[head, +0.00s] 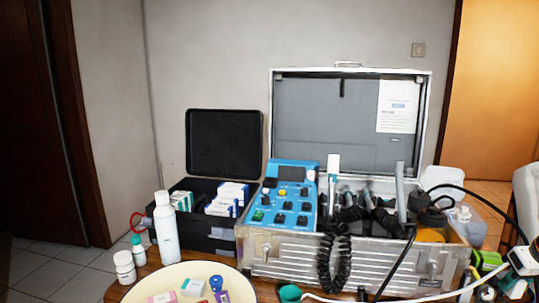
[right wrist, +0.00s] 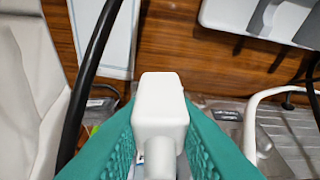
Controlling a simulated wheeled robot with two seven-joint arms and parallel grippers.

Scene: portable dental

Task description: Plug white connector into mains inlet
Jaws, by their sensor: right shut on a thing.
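The white connector (right wrist: 160,105) is a blocky plug with rounded edges, seen close up in the right wrist view. My right gripper (right wrist: 161,120) is shut on it, with a teal ribbed finger pressed on each side. In the head view only a small part at the lower right edge shows, too cropped to make out its hold. The mains inlet cannot be made out for sure in either view. The connector's front hides what lies straight beyond it. My left gripper is not in view.
An open metal case (head: 345,262) holds a blue control unit (head: 290,194) and coiled black hoses. A black box (head: 224,145) stands open at its left. A white bottle (head: 166,235) and a cream tray (head: 150,278) are in front. A black cable (right wrist: 92,85) hangs near my right gripper.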

